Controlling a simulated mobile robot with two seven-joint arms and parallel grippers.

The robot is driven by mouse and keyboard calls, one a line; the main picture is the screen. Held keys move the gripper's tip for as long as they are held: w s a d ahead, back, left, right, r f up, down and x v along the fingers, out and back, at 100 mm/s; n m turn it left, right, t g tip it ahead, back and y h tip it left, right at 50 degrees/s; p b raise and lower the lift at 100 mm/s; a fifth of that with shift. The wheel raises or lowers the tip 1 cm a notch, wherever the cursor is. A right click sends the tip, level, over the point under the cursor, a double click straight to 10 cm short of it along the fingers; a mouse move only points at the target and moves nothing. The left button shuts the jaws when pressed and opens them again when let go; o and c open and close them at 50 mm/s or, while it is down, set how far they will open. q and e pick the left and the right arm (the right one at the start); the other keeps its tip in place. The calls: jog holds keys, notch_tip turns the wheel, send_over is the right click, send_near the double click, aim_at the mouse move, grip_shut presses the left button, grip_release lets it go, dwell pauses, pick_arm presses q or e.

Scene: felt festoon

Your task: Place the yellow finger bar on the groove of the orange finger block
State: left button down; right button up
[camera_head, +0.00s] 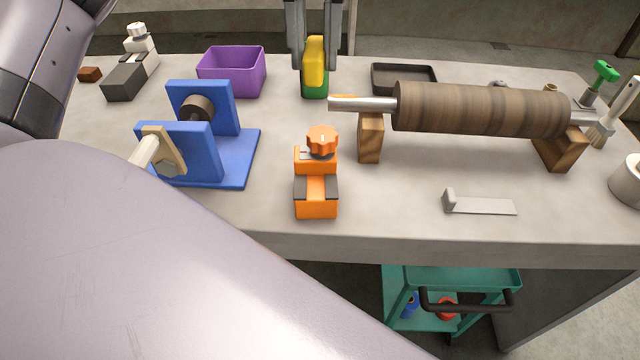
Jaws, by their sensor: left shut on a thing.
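The orange finger block (316,205) stands upright near the front edge of the table, in the middle. It has an orange knob (321,141) at the back, and its groove lies across the lower front part between dark grey pads. My left gripper (315,66) comes down from the top edge, behind the block in the picture. It is shut on an upright yellow piece, which I take for the yellow finger bar (314,55). A green part (315,90) shows directly below; I cannot tell whether it is separate. The groove holds no yellow bar. My right gripper is not in view.
A blue stand (232,165) is left of the block; a brown roller (480,108) on wooden supports is right. A pale grey L-shaped bar (485,206) lies at front right. A purple bin (232,75) and black tray (404,77) stand behind. My left arm covers the lower left.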

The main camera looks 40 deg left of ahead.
pick_arm(q)
jog(key=b, duration=0.3)
send_over(316, 191)
notch_tip(316, 191, down, 15)
jog(key=shift+r, duration=0.2)
jog(key=shift+f, duration=2.7)
jog(key=c, duration=0.9)
grip_release()
jog(key=shift+c, duration=0.2)
jog(key=shift+r, duration=0.15)
notch_tip(316, 191, up, 12)
jog(key=shift+p, duration=0.3)
